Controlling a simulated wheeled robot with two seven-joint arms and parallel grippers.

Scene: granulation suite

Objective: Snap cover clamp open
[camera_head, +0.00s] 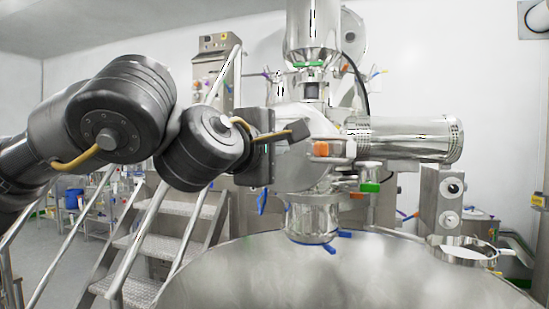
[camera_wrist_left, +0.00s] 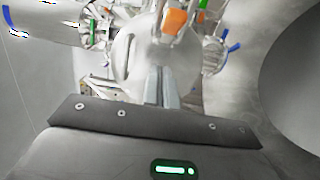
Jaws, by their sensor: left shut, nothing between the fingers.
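A round steel cover (camera_head: 296,116) sits on the machine's housing, behind my left gripper (camera_head: 298,131). An orange-tipped clamp handle (camera_head: 320,149) is at the cover's lower right, just right of and below the gripper. In the left wrist view the orange handle (camera_wrist_left: 175,20) is beyond the fingers, near the top edge. The narrow fingers (camera_wrist_left: 163,88) are shut together and empty, in front of the pale cover (camera_wrist_left: 143,52). They look apart from the orange handle; contact with the cover cannot be told. Whether the clamp is latched is unclear. My right gripper is out of view.
A horizontal steel cylinder (camera_head: 410,138) juts right. A large steel vessel top (camera_head: 340,275) fills the front. Steps with rails (camera_head: 165,225) stand left.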

